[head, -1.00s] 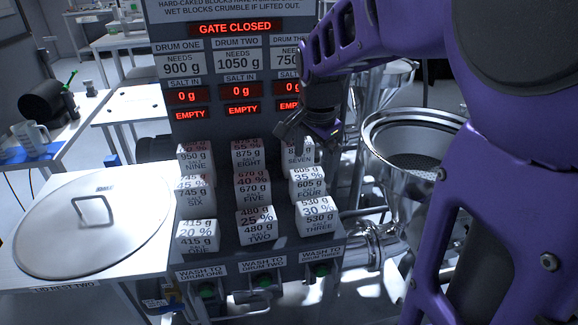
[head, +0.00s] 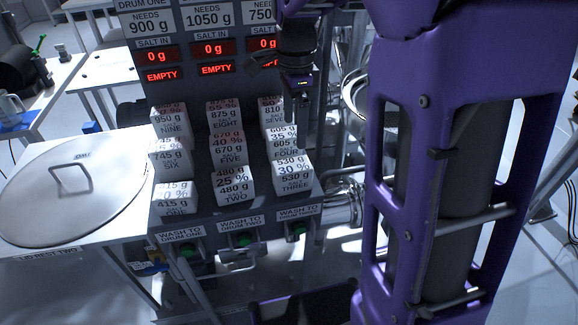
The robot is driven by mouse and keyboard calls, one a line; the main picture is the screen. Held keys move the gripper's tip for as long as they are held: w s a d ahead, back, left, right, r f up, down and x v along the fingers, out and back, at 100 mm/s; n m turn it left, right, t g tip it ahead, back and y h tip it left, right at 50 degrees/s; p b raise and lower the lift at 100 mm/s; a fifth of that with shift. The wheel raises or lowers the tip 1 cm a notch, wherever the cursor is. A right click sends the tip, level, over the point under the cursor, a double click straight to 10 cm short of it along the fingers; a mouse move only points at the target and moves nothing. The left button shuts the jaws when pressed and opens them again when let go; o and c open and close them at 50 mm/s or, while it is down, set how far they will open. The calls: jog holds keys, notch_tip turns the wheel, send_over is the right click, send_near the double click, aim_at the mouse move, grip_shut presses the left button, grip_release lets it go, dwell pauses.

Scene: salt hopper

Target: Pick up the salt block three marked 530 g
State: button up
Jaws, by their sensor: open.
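Salt block three (head: 292,176), a white block marked 530 g and 30 %, sits at the front right of the block rack, its top and front showing. My gripper (head: 296,118) points down above the back right of the rack, close to block four (head: 283,146) and block seven (head: 271,118) in the picture. It is apart from block three, which is nearer the front. The jaws are open with nothing seen between them. My gripper hides part of the blocks behind it.
Block two (head: 234,187) stands left of block three, and several other white blocks fill the rack. Green wash buttons (head: 245,240) line the front below. A round lid (head: 75,195) lies on the left table. A metal hopper (head: 357,92) is partly hidden behind my arm.

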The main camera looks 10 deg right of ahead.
aim_at(292, 175)
notch_tip(292, 175, down, 16)
jog(key=b, duration=0.3)
jog(key=shift+w+a+r, duration=0.15)
grip_shut()
dwell(0.5)
jog(key=shift+r, duration=0.1)
